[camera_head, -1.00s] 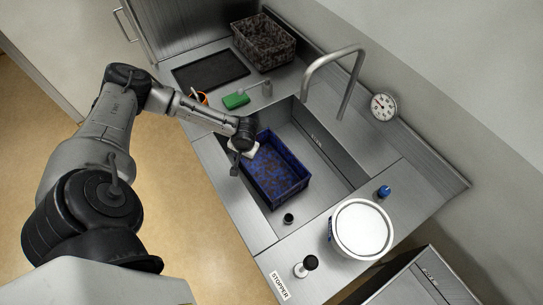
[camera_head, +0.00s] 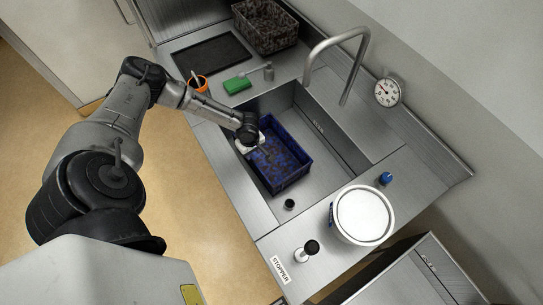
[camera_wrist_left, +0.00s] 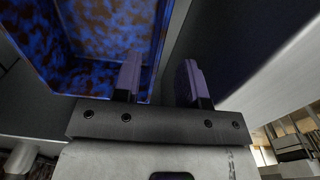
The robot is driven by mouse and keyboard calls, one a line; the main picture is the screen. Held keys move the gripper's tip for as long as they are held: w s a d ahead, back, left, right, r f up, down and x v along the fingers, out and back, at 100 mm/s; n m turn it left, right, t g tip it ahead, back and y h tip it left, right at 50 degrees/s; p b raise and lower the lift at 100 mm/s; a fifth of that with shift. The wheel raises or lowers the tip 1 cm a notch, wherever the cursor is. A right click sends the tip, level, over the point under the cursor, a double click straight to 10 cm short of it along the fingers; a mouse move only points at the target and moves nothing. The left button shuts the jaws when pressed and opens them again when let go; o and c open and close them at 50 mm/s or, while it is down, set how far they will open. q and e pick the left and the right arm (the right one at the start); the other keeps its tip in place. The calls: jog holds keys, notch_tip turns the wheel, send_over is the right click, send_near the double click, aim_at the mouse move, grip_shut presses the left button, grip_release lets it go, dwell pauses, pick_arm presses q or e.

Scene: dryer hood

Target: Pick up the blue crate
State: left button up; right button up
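The blue crate (camera_head: 294,176), mottled with brown inside, sits in the sink basin toward its left side. My left gripper (camera_head: 257,148) is at the crate's upper-left end in the head view, and its fingertips are hard to make out there. In the left wrist view the two fingers (camera_wrist_left: 160,80) stand apart. The crate (camera_wrist_left: 100,35) fills the upper left of that view. One finger overlaps the crate and the other is beside it, with the crate's edge between them in the picture. I cannot tell whether either finger touches it. My right gripper is not in view.
A tall faucet (camera_head: 341,45) rises behind the basin (camera_head: 335,165). A white bucket (camera_head: 362,215), a blue cap (camera_head: 386,178) and a stopper (camera_head: 307,251) stand on the right counter.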

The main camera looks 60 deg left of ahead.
aim_at(252, 159)
pick_arm(q)
jog(key=shift+s+a+f+b, duration=0.1)
jog(key=shift+f+b, duration=0.1)
jog(key=shift+f, duration=1.75)
jog(key=shift+s+a+f+b, duration=0.1)
jog(key=shift+f+b, duration=0.1)
jog(key=shift+f, duration=1.75)
jog(key=shift+c, duration=0.4)
grip_shut()
jog(key=shift+w, duration=0.1)
